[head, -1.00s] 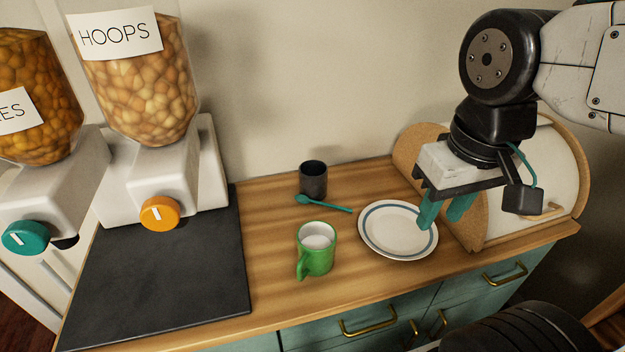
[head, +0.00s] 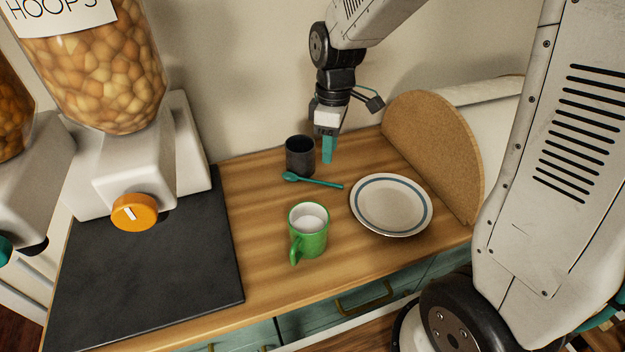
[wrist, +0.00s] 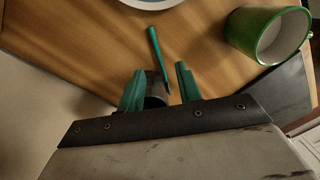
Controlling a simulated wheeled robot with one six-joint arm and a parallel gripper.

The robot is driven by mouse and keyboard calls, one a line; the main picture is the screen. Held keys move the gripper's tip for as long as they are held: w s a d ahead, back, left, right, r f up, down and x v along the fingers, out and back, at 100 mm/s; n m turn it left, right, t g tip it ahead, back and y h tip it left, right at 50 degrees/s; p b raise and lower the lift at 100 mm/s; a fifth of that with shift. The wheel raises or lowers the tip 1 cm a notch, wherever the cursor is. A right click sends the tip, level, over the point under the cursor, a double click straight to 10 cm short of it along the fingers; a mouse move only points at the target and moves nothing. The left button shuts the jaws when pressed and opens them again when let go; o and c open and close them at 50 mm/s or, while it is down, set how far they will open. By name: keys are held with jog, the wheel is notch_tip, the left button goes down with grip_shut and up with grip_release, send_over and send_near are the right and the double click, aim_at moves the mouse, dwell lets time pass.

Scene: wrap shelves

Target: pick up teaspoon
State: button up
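The teal teaspoon (head: 318,182) lies flat on the wooden counter in front of the dark cup (head: 299,158), its bowl end to the left and its handle to the right. My gripper (head: 327,161) is above the counter behind the spoon's handle, just right of the dark cup, fingers pointing down. In the wrist view my gripper (wrist: 158,70) has its two teal fingers apart with nothing held. The teaspoon (wrist: 157,55) runs toward the gap between the fingertips there, and part of the dark cup (wrist: 155,88) shows between the fingers.
A green mug (head: 309,232) stands in front of the spoon. A black mat (head: 140,285) and cereal dispenser (head: 140,165) are at the left.

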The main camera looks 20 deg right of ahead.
aim_at(324, 181)
jog(key=shift+n, duration=0.3)
jog(key=f, duration=0.6)
jog(key=a+f, duration=0.1)
jog(key=f, duration=0.2)
jog(key=shift+w+f, duration=0.1)
jog(key=shift+w, duration=0.15)
grip_shut()
